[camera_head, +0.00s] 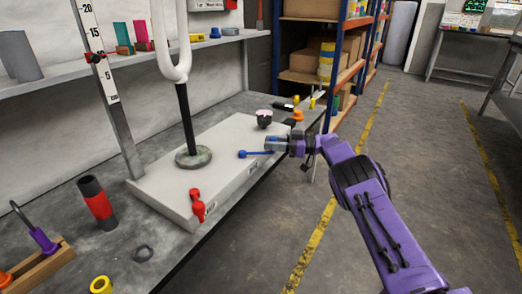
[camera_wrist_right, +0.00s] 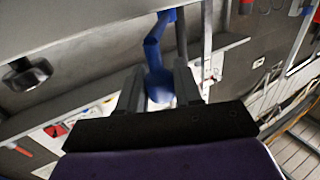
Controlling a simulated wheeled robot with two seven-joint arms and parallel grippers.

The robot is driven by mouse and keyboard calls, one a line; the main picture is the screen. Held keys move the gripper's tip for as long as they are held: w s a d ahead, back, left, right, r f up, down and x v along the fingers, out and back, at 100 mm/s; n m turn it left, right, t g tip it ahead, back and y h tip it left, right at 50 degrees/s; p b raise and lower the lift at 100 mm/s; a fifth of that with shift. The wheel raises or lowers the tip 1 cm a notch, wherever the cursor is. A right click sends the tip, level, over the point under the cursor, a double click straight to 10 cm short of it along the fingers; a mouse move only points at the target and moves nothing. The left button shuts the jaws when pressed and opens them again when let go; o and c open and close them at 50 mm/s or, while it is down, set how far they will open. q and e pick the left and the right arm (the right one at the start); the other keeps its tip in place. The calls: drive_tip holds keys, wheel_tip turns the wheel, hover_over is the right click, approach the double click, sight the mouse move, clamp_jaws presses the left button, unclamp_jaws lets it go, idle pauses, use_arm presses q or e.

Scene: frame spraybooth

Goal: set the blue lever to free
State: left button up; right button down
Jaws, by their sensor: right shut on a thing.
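The blue lever (camera_head: 256,153) is on the front side of the pale box on the bench, its arm pointing right in the head view. My right gripper (camera_head: 276,144) is at its outer end. In the right wrist view the blue lever (camera_wrist_right: 153,48) runs down between the two fingers of my right gripper (camera_wrist_right: 158,88), which are shut on its rounded end. The markings by the lever are too small to read. My left gripper is not in view.
The pale box (camera_head: 232,142) also carries a red lever (camera_head: 197,204) on its front and a dark knob (camera_head: 264,118) at its far end. A black and red cylinder (camera_head: 97,203) stands on the bench to the left. Open floor lies right of the bench.

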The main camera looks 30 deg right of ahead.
drive_tip(key=shift+w+r, duration=0.1)
idle(0.4)
drive_tip(key=c, duration=0.9)
unclamp_jaws()
drive_tip(key=shift+w+a, duration=0.1)
drive_tip(key=shift+w, duration=0.05)
drive_tip(key=shift+o, duration=0.2)
drive_tip(key=p+v, duration=0.1)
drive_tip(key=v, duration=0.9)
drive_tip(key=shift+d, duration=0.3)
